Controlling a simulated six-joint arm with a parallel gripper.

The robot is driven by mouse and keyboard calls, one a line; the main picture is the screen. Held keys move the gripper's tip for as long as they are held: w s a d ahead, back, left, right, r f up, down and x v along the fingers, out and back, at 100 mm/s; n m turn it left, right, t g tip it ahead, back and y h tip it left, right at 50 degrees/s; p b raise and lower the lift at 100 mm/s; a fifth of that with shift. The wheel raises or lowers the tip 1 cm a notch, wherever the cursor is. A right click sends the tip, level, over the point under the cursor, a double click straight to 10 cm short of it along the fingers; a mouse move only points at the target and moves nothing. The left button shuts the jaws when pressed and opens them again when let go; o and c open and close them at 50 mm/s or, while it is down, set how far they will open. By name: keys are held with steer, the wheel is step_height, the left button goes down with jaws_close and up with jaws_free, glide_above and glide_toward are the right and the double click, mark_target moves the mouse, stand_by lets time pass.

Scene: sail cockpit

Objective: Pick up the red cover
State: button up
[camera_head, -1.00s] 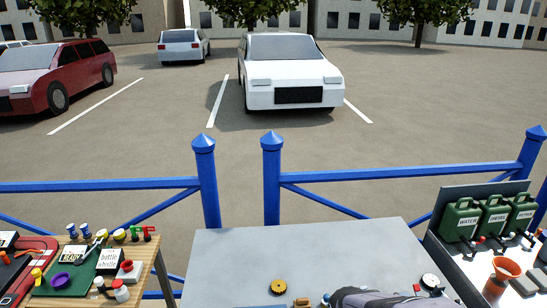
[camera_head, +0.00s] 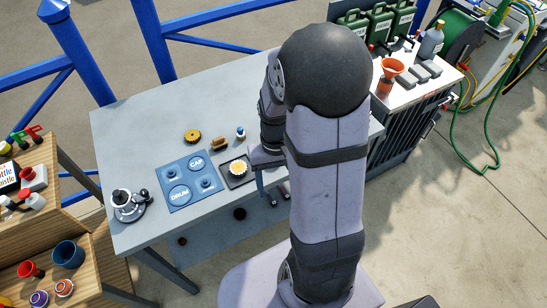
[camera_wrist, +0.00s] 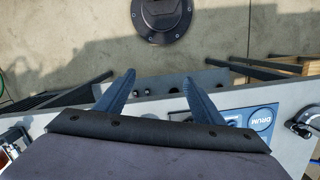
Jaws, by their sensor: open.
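I cannot make out a red cover on the grey table (camera_head: 135,145) in either current view. My arm hides part of the table's right side. My gripper (camera_wrist: 160,85) is open and empty in the wrist view, its two dark fingers spread apart over the table's edge. A dark square tray (camera_head: 227,182) with a pale round part sits between the mat and the arm.
A gold toothed ring (camera_head: 192,135), a brown brush (camera_head: 219,144) and a small bottle (camera_head: 240,132) stand behind the mat. A silver winch-like device (camera_head: 128,206) is at the table's left. Wooden shelves hold a red cup (camera_head: 30,270). An orange funnel (camera_head: 392,67) stands at right.

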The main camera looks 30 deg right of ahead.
steer(key=shift+m+t, duration=0.4)
steer(key=shift+m, duration=0.5)
steer(key=w+d, duration=0.1)
steer(key=w, duration=0.1)
steer(key=w+d, duration=0.1)
steer(key=w, duration=0.2)
steer(key=w+d, duration=0.2)
steer(key=w, duration=0.1)
steer(key=shift+d+f, duration=0.1)
steer(key=shift+f, duration=0.25)
steer(key=w+r+m, duration=0.1)
steer(key=w, duration=0.1)
steer(key=w+d+r+m, duration=0.1)
steer(key=w+r, duration=0.1)
steer(key=w+r+m+t, duration=0.1)
steer(key=w, duration=0.1)
steer(key=shift+d+r+m, duration=0.3)
steer(key=shift+d, duration=0.1)
steer(key=shift+m, duration=0.4)
steer(key=shift+s+f+p, duration=0.1)
steer(key=shift+f+p, duration=0.2)
steer(key=shift+f, duration=0.8)
steer(key=shift+s+f+p, duration=0.15)
steer(key=shift+f+p, duration=0.15)
steer(key=shift+p, duration=0.05)
step_height(320, 180, down, 3)
steer(key=shift+s+f+p, duration=0.1)
steer(key=shift+s+p, duration=0.05)
steer(key=shift+p, duration=0.6)
steer(key=shift+f, duration=0.7)
